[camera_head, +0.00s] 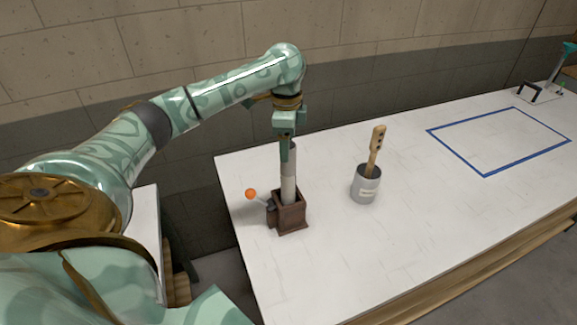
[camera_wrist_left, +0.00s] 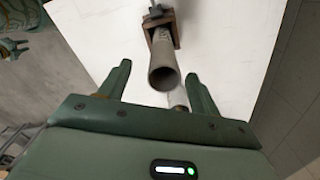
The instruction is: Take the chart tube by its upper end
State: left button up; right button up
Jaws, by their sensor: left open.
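The chart tube (camera_head: 289,187) is a grey tube standing upright in a small brown wooden box (camera_head: 292,219) near the table's left end. In the left wrist view its open upper end (camera_wrist_left: 165,78) faces the camera, between my two fingers in the picture. My left gripper (camera_head: 287,150) is open and points down at the tube's upper end. In the head view a finger covers part of that end. Neither finger clearly touches the tube; the exact depth is hard to tell.
An orange ball (camera_head: 250,193) on a short rod sticks out left of the box. A grey cup (camera_head: 365,186) with a wooden utensil (camera_head: 376,150) stands to the right. A blue-outlined rectangle (camera_head: 485,176) on the white table is empty. A teal-topped stand (camera_head: 558,68) is far right.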

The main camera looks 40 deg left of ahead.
aim_at(288, 172)
pick_arm(q)
jog(key=f, duration=0.1)
jog(key=f+b, duration=0.1)
jog(key=f, duration=0.1)
jog(key=f+b, duration=0.1)
jog(key=shift+w+f, duration=0.35)
jog(key=shift+w, duration=0.05)
jog(key=c, duration=1.3)
jog(key=shift+c, duration=0.2)
